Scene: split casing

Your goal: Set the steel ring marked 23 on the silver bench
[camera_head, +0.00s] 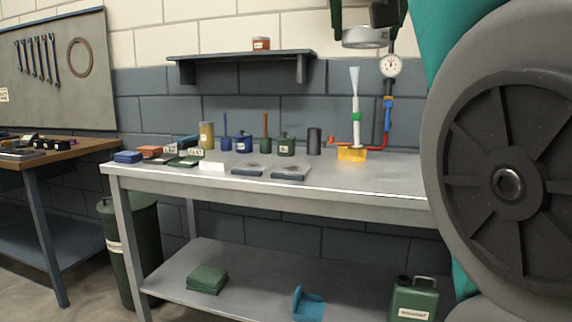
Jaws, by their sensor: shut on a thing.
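My gripper (368,26) is at the top of the view, partly cut off by the frame edge. It is shut on a steel ring (363,41), a short grey metal band held well above the bench. I cannot read a mark on the ring. The silver bench (385,180) stands below, with a pale metal top. In the picture, the ring is above the right half of the bench top.
A yellow-based fixture (351,154) with a white post and a red pipe with a gauge (391,66) stand at the bench's back right. Pots, blocks and two dark pads (289,173) fill the left and middle. The right front top is clear.

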